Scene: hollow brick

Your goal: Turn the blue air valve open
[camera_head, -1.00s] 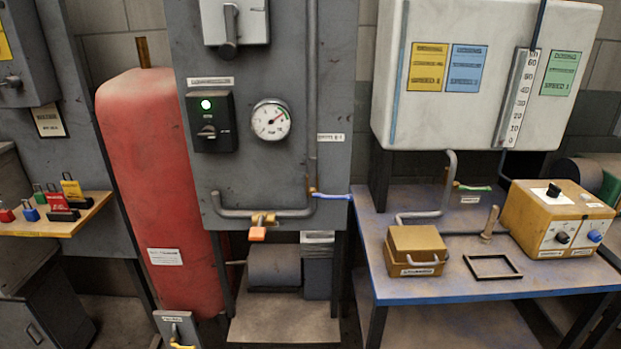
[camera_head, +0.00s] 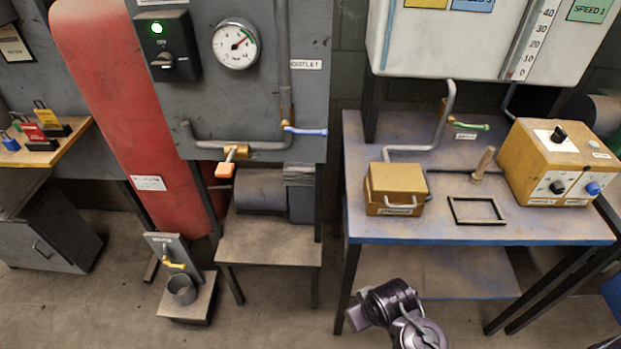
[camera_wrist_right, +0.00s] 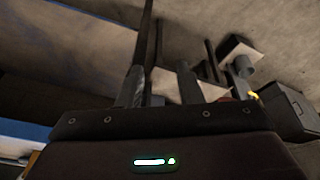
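The blue air valve is a blue lever handle (camera_head: 304,130) in the head view. It sticks out to the right from a brass fitting at the lower end of the grey vertical pipe (camera_head: 284,60). The handle lies nearly level, across the pipe. My right arm shows at the bottom of the head view, below the table front and well away from the valve; its fingertips are not clear there. In the right wrist view my right gripper (camera_wrist_right: 159,87) has its fingers apart with nothing between them. My left gripper is out of view.
The blue-edged table (camera_head: 440,236) stands right of the valve, with a yellow box (camera_head: 396,186), a black frame (camera_head: 477,209) and a control box (camera_head: 560,160). An orange-handled valve (camera_head: 226,168) sits left on the same pipe. A green-handled valve (camera_head: 472,126) is at right.

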